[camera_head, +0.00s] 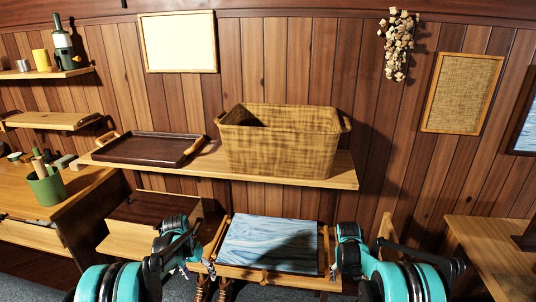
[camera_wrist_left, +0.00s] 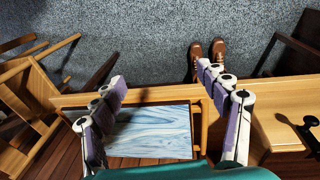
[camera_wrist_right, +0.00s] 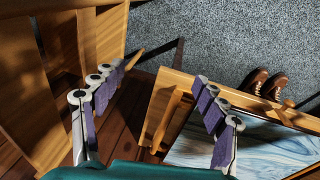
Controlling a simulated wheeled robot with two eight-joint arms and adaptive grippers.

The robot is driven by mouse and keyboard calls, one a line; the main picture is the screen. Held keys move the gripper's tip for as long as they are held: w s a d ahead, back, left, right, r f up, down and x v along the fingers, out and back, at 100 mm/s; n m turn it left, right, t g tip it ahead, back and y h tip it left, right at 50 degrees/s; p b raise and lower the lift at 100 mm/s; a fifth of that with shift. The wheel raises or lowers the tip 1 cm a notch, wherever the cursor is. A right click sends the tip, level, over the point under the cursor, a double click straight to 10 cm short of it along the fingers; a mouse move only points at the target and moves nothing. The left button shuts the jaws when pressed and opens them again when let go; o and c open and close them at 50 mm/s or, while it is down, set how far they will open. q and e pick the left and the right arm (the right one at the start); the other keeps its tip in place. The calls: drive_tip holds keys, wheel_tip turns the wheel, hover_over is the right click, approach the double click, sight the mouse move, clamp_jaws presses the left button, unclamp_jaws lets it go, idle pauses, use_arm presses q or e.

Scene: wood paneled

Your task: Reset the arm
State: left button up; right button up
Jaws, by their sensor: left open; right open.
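My left gripper (camera_wrist_left: 160,76) is open and empty in the left wrist view, its fingers spread above the blue-patterned panel (camera_wrist_left: 150,132) and its wooden frame. My right gripper (camera_wrist_right: 160,74) is open and empty in the right wrist view, above a wooden frame edge and dark floor. In the head view both arms reach in low, on either side of the blue panel (camera_head: 268,243). Their fingers are only partly visible there. Neither gripper holds anything.
A wall shelf (camera_head: 325,180) holds a dark tray (camera_head: 140,148) and a woven basket (camera_head: 280,145). A desk (camera_head: 85,195) with a green cup (camera_head: 46,187) stands left. A wooden table (camera_head: 490,250) stands right. Brown shoes (camera_wrist_left: 207,58) are on the grey carpet.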

use_arm(q)
drive_tip(key=s+d+r+t+y, duration=0.1)
drive_tip(key=s+d+r+t, duration=0.25)
drive_tip(key=s+r, duration=1.15)
use_arm(e)
drive_tip(key=s+a+r+t, duration=0.2)
drive_tip(key=s+a+r, duration=0.1)
drive_tip(key=s+r, duration=0.5)
drive_tip(key=s+a+r+t, duration=0.1)
drive_tip(key=s+a+r, duration=0.4)
drive_tip(key=r, duration=0.5)
use_arm(q)
drive_tip(key=s+d+r+n+t, duration=0.1)
drive_tip(key=s+d+t, duration=0.2)
drive_tip(key=s, duration=1.2)
drive_tip(key=shift+s+y, duration=0.3)
drive_tip(key=shift+s, duration=0.05)
use_arm(e)
drive_tip(key=s+a+n+t+y, duration=0.1)
drive_tip(key=s+a+t+y, duration=0.1)
drive_tip(key=s, duration=1.6)
drive_tip(key=shift+a+r+t, duration=0.45)
drive_tip(key=shift+a+t, duration=0.05)
drive_tip(key=shift+a, duration=0.2)
